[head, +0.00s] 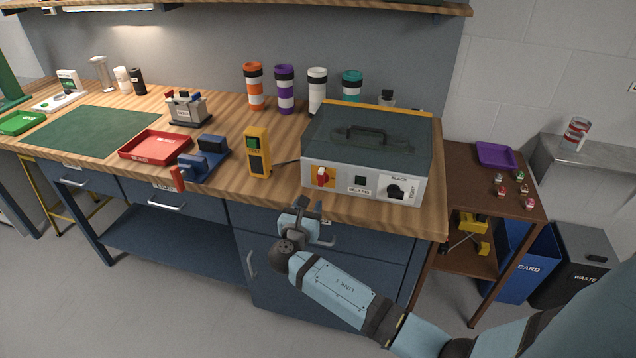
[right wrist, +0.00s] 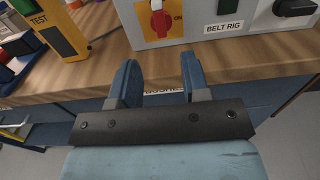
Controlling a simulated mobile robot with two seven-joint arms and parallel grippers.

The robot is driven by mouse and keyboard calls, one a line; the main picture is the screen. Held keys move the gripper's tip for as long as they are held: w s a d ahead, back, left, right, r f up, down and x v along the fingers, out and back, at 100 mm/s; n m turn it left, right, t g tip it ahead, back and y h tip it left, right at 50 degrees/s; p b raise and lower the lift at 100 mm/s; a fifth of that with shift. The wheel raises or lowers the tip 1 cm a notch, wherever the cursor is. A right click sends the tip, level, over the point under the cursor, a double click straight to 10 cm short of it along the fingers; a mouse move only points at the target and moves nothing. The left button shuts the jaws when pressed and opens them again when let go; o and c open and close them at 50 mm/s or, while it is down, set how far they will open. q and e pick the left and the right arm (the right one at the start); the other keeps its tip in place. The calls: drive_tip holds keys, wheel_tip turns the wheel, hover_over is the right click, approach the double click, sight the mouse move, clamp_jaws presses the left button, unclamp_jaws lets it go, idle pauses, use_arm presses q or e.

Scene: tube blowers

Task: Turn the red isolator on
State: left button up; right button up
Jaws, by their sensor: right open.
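The red isolator (head: 323,175) is a red rotary knob on a yellow plate at the left of the front panel of a grey box labelled BELT RIG (head: 366,160). It also shows at the top of the right wrist view (right wrist: 160,20), with ON printed to its right on the yellow plate. My right gripper (head: 307,207) is open and empty, in front of the bench edge below the isolator. Its two blue fingers (right wrist: 161,78) point toward the panel and touch nothing. My left gripper is not in view.
A yellow tester (head: 257,153) stands left of the box, and a blue vice (head: 205,158) with a red handle is beyond it. Several cups stand behind. The bench strip before the panel is clear.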

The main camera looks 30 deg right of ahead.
sight(320, 179)
drive_tip(key=x, duration=1.1)
clamp_jaws()
